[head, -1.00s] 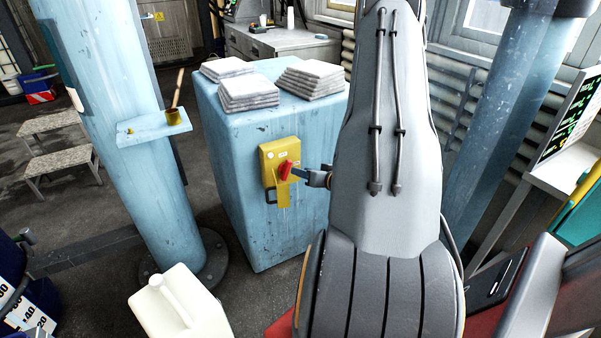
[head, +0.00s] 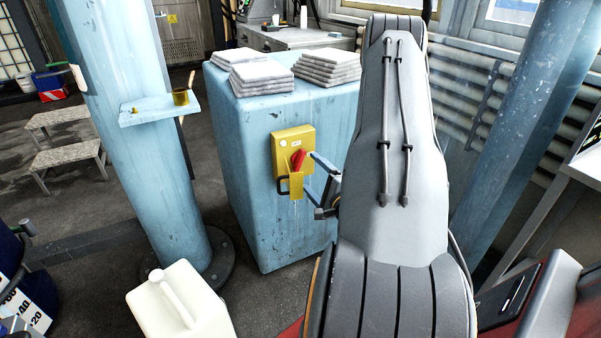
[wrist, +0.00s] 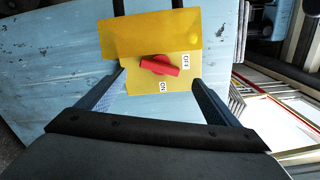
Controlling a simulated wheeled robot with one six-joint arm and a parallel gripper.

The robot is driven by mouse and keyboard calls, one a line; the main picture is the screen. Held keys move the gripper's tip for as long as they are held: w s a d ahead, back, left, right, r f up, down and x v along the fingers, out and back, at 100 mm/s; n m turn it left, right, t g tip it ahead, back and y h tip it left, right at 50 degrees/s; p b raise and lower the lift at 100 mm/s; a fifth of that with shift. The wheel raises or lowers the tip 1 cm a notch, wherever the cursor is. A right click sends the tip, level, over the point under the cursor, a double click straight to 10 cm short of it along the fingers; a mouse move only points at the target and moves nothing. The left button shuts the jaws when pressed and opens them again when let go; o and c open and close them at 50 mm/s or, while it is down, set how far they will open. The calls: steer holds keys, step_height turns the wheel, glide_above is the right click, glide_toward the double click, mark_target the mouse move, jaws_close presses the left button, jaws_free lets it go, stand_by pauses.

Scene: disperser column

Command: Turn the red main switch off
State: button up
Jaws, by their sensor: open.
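The red switch handle (head: 298,160) sits on a yellow switch box (head: 281,152) on the front of a light blue cabinet. In the wrist view the handle (wrist: 158,66) lies almost level, its right end near the OFF label (wrist: 187,60); the ON label (wrist: 163,86) is below it. My gripper (head: 310,174) is open just right of the box in the head view. In the wrist view my gripper (wrist: 158,80) has one finger on each side of the handle, with clear gaps; contact with the box cannot be told.
A yellow bracket (head: 296,186) and a dark loop stick out below the handle. A blue column (head: 165,190) with a small shelf stands left, and a white canister (head: 178,300) stands in front.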

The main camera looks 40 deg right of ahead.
mark_target(301, 162)
steer(key=shift+m, duration=0.7)
steer(key=shift+x, duration=3.85)
steer(key=c, duration=1.1)
steer(key=shift+o, duration=0.2)
steer(key=shift+n+p, duration=0.5)
steer(key=shift+n, duration=1.7)
steer(key=o, duration=1.1)
steer(key=shift+c, duration=0.2)
